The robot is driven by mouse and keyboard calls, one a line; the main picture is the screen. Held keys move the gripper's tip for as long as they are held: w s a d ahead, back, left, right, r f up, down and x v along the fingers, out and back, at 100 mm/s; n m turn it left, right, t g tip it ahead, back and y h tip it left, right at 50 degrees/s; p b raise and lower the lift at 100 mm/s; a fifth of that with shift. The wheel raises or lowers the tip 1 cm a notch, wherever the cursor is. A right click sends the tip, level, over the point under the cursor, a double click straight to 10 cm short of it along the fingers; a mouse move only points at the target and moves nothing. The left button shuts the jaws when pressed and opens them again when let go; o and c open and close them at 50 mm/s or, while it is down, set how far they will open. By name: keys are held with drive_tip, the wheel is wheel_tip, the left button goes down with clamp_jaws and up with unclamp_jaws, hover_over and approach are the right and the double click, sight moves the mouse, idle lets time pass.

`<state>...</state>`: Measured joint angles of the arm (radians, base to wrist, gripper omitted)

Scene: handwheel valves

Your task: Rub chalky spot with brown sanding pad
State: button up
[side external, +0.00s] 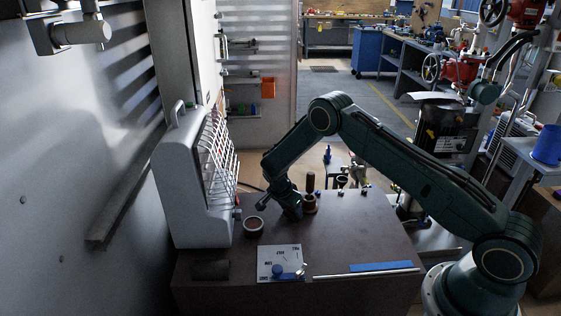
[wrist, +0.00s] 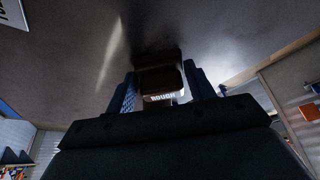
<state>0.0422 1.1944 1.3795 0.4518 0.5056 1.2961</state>
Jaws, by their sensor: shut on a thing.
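My gripper (wrist: 160,88) is shut on a brown block marked "ROUGH", the sanding pad (wrist: 163,78), with one blue finger on each side of it. In the side external view my gripper (side external: 291,208) points down at the dark tabletop, and the pad cannot be made out there. The pad's far end is close to a dark grey surface; I cannot tell whether it touches. A pale streak (wrist: 109,55) lies on that surface to the left of the pad. I cannot tell whether it is the chalky spot or a reflection.
A dark brown upright piece (side external: 310,203) stands close to the right of my gripper. A round cup (side external: 253,226) stands to its left, beside a grey rack (side external: 190,185). A white card (side external: 280,262) and a blue strip (side external: 381,267) lie near the front edge.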

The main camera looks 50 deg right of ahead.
sight(283, 215)
drive_tip(key=shift+w+a, duration=0.1)
drive_tip(key=shift+w+a, duration=1.3)
drive_tip(key=shift+f, duration=0.1)
drive_tip(key=shift+s, duration=0.1)
drive_tip(key=shift+s+d, duration=0.1)
drive_tip(key=shift+d, duration=0.05)
drive_tip(key=shift+s+d, duration=1.3)
drive_tip(key=shift+s, duration=0.05)
drive_tip(key=shift+w+r, duration=0.1)
drive_tip(key=shift+r, duration=3.05)
